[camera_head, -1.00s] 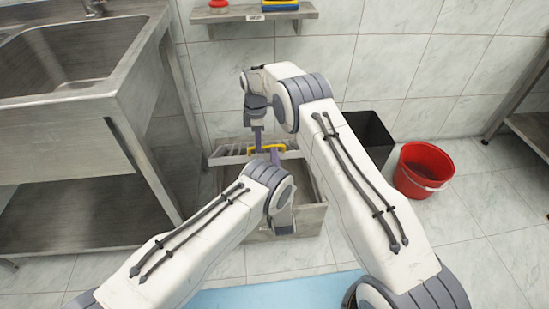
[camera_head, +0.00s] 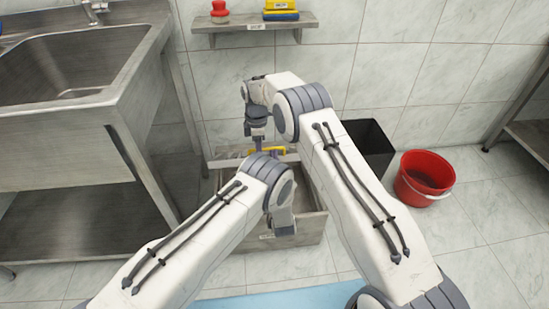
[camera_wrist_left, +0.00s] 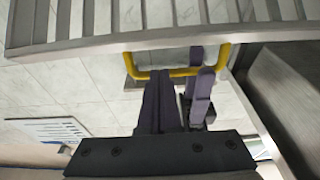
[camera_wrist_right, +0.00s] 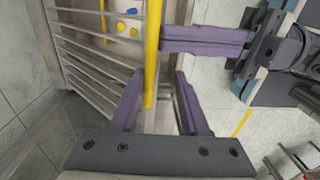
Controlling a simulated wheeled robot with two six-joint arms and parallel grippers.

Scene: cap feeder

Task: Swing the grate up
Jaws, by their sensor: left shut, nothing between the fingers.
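The slatted metal grate (camera_head: 228,156) stands raised at the back of an open metal box (camera_head: 292,240); its slats also show in the left wrist view (camera_wrist_left: 150,22). Its yellow handle (camera_head: 266,151) shows in the left wrist view (camera_wrist_left: 176,73) and the right wrist view (camera_wrist_right: 152,45). My right gripper (camera_wrist_right: 155,75) is open, its fingers on either side of the handle bar with a gap showing. My left gripper (camera_wrist_left: 160,75) is shut and empty, its tips close by the handle; I cannot tell if they touch. My arms hide much of the grate in the head view.
A steel sink (camera_head: 70,65) stands left. A shelf (camera_head: 262,23) hangs on the wall above. A dark bin (camera_head: 372,145) and red bucket (camera_head: 424,178) stand to the right. A blue mat (camera_head: 285,297) lies in front.

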